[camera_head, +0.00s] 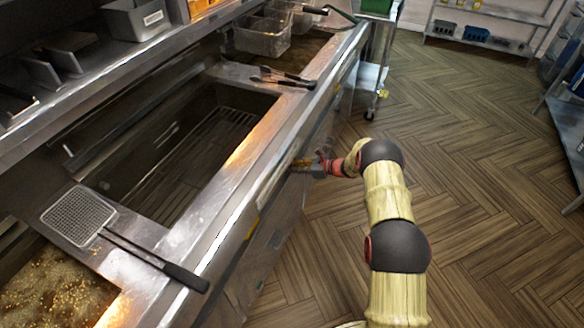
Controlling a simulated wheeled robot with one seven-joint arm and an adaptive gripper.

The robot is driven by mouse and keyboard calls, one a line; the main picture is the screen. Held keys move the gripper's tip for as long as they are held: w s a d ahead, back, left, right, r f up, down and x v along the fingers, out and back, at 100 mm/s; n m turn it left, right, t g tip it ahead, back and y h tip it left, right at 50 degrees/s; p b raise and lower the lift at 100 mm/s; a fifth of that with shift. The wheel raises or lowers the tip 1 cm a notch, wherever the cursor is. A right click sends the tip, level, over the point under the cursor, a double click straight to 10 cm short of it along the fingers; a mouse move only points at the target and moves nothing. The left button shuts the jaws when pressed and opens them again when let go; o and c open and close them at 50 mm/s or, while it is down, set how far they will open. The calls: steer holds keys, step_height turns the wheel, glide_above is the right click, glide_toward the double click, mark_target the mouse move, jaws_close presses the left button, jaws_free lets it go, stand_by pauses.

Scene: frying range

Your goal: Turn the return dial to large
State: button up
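My gripper (301,164) is at the front panel of the frying range (262,190), just under the steel counter edge. It is small and dark here, and its fingertips blend into the shaded panel. I cannot tell whether it is open, shut or touching anything. My arm reaches up to it from the lower right. The return dial cannot be made out; the gripper and the counter edge may hide it. No dial marking can be read.
An empty fry vat (190,150) lies left of the gripper. A skimmer (85,218) and tongs (283,77) rest on the steel top. A fry basket (262,36) sits farther back. A steel cart (368,78) stands beyond the range. The wood floor (480,150) at right is clear.

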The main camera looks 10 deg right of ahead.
steer(key=v, duration=1.2)
